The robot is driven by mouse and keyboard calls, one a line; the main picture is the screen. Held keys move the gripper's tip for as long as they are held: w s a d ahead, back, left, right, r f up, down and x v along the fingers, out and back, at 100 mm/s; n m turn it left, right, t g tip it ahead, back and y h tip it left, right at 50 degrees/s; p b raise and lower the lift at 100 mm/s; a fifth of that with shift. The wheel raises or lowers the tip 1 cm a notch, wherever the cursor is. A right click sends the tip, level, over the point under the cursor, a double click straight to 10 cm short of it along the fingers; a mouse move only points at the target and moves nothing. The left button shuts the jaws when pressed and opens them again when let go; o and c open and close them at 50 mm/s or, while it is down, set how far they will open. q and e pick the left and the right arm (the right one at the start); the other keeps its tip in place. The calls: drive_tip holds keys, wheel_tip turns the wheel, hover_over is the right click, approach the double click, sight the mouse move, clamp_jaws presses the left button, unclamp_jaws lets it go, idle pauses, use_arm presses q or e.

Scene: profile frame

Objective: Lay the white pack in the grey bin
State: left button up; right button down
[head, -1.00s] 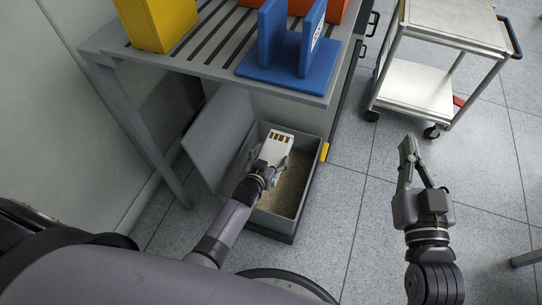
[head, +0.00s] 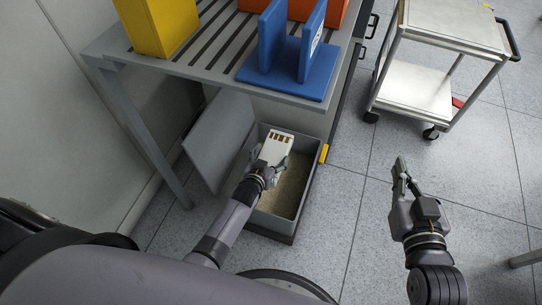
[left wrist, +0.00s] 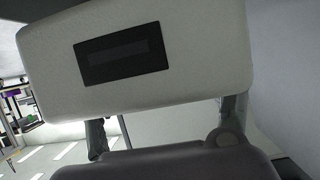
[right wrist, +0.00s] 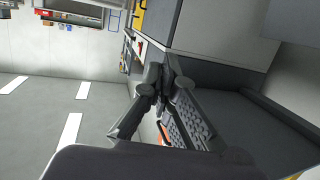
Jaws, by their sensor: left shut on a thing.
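The white pack (head: 276,146), with a row of dark and tan marks on it, is held by my left gripper (head: 268,166). In the left wrist view the pack (left wrist: 205,65) fills the top, a dark rectangle on its face, with the fingers at its lower edge. The grey bin (head: 309,185) stands open on the floor, a brownish bottom showing. The pack is over the bin's opening in the head view; its height above the bottom is unclear. My right gripper (head: 400,172) is away to the right, empty; its fingertips (right wrist: 163,80) meet in the right wrist view.
The bin's grey lid (head: 218,140) stands raised at its left. A slatted grey bench (head: 205,62), with yellow, blue and orange things on it, overhangs behind the bin. A metal trolley (head: 415,90) stands at the back right. Tiled floor is clear right of the bin.

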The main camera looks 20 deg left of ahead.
sight(271, 157)
use_arm(q)
drive_tip(key=shift+w+r, duration=0.1)
drive_tip(key=shift+r, duration=0.25)
drive_tip(key=shift+r+p, duration=0.3)
drive_tip(key=shift+p, duration=0.2)
drive_tip(key=shift+r+p, duration=0.3)
drive_tip(key=shift+r, duration=0.25)
drive_tip(key=shift+r+p, duration=0.25)
drive_tip(key=shift+p, duration=0.3)
drive_tip(key=shift+r, duration=0.2)
drive_tip(key=shift+r+p, duration=0.2)
drive_tip(key=shift+p, duration=0.2)
drive_tip(key=shift+r+p, duration=0.35)
use_arm(e)
drive_tip(key=s+d+f+g+h, duration=0.1)
drive_tip(key=s+d+f+g, duration=0.2)
drive_tip(key=s+f+g, duration=0.2)
drive_tip(key=s+d+f+g+h, duration=0.2)
drive_tip(key=s+f+g, duration=0.4)
drive_tip(key=s, duration=0.4)
drive_tip(key=shift+d+f+m, duration=0.3)
drive_tip(key=shift+d+f, duration=0.1)
drive_tip(key=shift+f, duration=0.35)
